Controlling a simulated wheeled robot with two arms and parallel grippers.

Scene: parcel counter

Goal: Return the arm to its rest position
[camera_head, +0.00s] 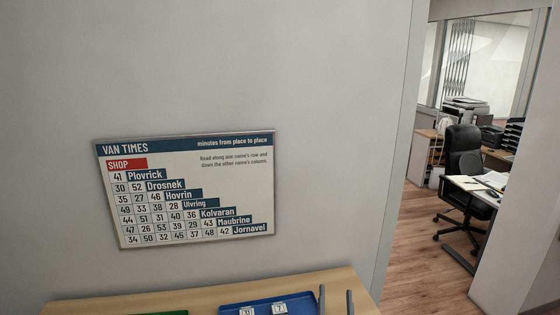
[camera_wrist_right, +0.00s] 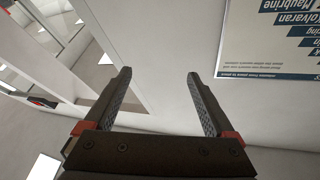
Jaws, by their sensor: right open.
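My right gripper (camera_head: 336,300) shows at the bottom edge of the head view, as two dark fingers at the front right of the wooden counter (camera_head: 345,278). In the right wrist view my right gripper (camera_wrist_right: 158,95) has its two fingers spread wide with nothing between them. The rest of my right arm is out of sight in the head view. My left gripper is in neither view.
A blue tray (camera_head: 240,305) with two numbered tiles and a green item (camera_head: 165,313) lie on the counter. A van times board (camera_head: 186,190) hangs on the wall above. To the right, an opening shows an office with a black chair (camera_head: 463,170) and bare wooden floor.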

